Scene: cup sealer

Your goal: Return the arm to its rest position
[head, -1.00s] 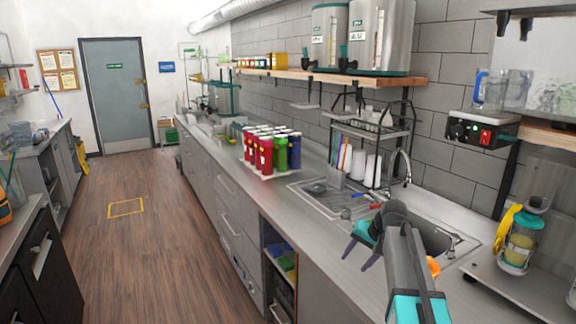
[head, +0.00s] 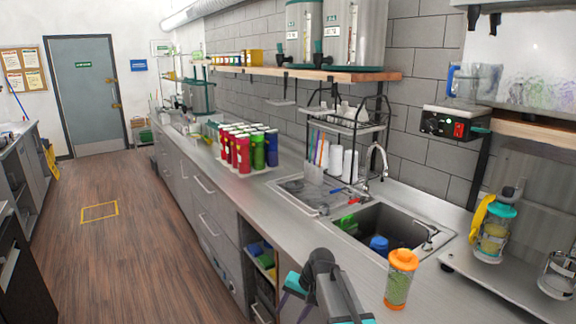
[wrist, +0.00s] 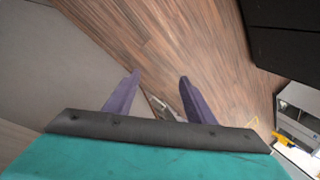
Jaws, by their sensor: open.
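My gripper (head: 293,293) is at the lower middle of the head view, at the front edge of the counter (head: 345,262). In the wrist view my gripper (wrist: 158,85) shows its two purple fingers spread apart with nothing between them. Beyond the fingers are the wooden floor (wrist: 180,45) and a grey surface at the left.
An orange-lidded cup (head: 401,280) with greenish contents stands on the counter right of my arm. Behind it is a sink (head: 385,225) with a blue item inside. Red, green and blue bottles (head: 243,150) stand farther back. The aisle floor (head: 130,255) at left is open.

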